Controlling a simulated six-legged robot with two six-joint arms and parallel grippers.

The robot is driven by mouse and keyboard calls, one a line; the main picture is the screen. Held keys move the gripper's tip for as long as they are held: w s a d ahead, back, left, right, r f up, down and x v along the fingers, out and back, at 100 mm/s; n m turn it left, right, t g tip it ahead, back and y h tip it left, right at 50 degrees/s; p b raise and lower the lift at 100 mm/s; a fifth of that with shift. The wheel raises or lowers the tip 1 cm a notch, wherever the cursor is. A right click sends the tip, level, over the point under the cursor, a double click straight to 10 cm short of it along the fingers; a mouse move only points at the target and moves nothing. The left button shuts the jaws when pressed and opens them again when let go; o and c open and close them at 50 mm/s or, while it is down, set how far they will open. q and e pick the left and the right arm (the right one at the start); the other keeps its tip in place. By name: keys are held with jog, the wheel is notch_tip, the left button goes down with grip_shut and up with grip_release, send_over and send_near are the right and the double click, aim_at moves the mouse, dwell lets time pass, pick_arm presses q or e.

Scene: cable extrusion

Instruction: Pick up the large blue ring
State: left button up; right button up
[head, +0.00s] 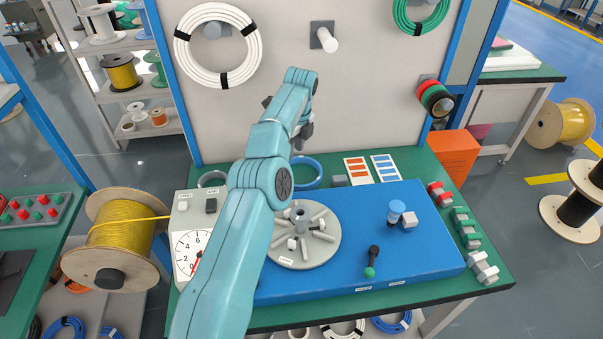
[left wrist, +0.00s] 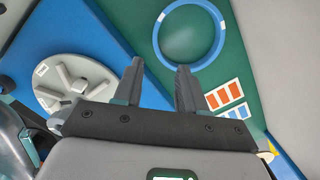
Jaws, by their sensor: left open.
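The large blue ring (head: 319,172) lies flat on the green tabletop, behind the blue panel and partly hidden by my left arm in the head view. In the left wrist view the ring (left wrist: 156,38) shows almost whole, with small white marks on its rim. My left gripper (head: 303,138) is above the back of the table near the ring. In the left wrist view its two fingers (left wrist: 160,67) are apart with nothing between them. The right fingertip appears near the ring's lower rim; I cannot tell the height gap. My right gripper is not in view.
A grey spoked disc (head: 318,247) sits on the blue panel (head: 420,250). Cards with orange and blue bars (head: 357,170) lie right of the ring. A grey ring (head: 212,179) lies to its left. An upright board (head: 370,100) with a white coil (head: 182,45) stands behind.

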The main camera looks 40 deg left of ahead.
pick_arm(q)
jog(key=f, duration=0.3)
jog(key=f+b, duration=0.1)
jog(key=f, duration=0.2)
jog(key=a+f, duration=0.1)
jog(key=f, duration=0.2)
jog(key=shift+s+f+b, duration=0.2)
jog(key=shift+s+b, duration=0.15)
jog(key=shift+s, duration=0.05)
jog(key=shift+s+f, duration=0.1)
jog(key=shift+s, duration=0.1)
jog(key=f, duration=0.3)
jog(key=f+p, duration=0.1)
jog(key=f, duration=0.1)
jog(key=shift+a, duration=0.4)
jog(key=shift+f, duration=0.1)
jog(key=shift+s, duration=0.1)
grip_shut()
